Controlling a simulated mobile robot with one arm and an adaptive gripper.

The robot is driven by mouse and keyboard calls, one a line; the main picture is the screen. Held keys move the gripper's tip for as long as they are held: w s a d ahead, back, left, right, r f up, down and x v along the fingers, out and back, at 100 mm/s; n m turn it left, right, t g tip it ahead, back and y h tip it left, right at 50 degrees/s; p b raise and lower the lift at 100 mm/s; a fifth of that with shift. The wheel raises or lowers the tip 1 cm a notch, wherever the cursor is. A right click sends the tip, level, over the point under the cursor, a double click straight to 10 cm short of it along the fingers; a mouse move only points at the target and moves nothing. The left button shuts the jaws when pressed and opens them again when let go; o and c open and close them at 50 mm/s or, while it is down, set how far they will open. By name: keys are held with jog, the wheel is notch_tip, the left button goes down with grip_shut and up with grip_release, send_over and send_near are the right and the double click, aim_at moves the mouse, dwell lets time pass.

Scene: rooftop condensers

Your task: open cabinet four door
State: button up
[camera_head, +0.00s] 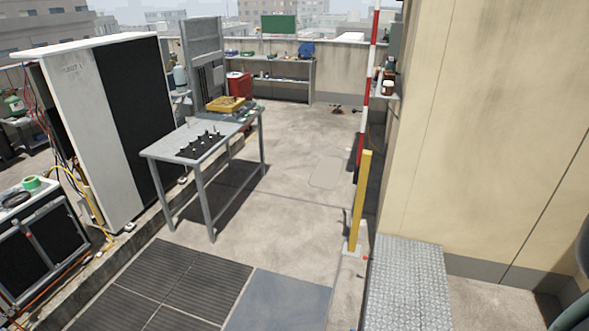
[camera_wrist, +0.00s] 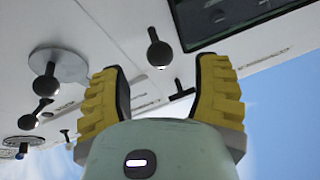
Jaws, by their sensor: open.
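In the wrist view my gripper (camera_wrist: 160,85) has its two yellow ribbed fingers spread apart. A black ball-ended knob (camera_wrist: 159,53) on a short stem shows in the gap at the fingertips. I cannot tell how far beyond the tips it is, and no grip on it shows. The knob is on a white panel (camera_wrist: 110,25). A second black knob on a round grey disc (camera_wrist: 66,66) is to the left. No number four is readable, so I cannot tell which cabinet this panel belongs to. My gripper is not visible in the head view.
The head view shows a tall white unit (camera_head: 78,130) at the left, a grey table (camera_head: 165,150) with tools, and a yellow post (camera_head: 360,200). A beige wall (camera_head: 490,120) and a metal tread plate (camera_head: 408,285) are at the right. The middle floor is clear.

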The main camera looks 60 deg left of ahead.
jog(key=shift+p+x, duration=1)
jog(key=shift+x, duration=1.45)
jog(key=shift+w, duration=0.1)
grip_shut()
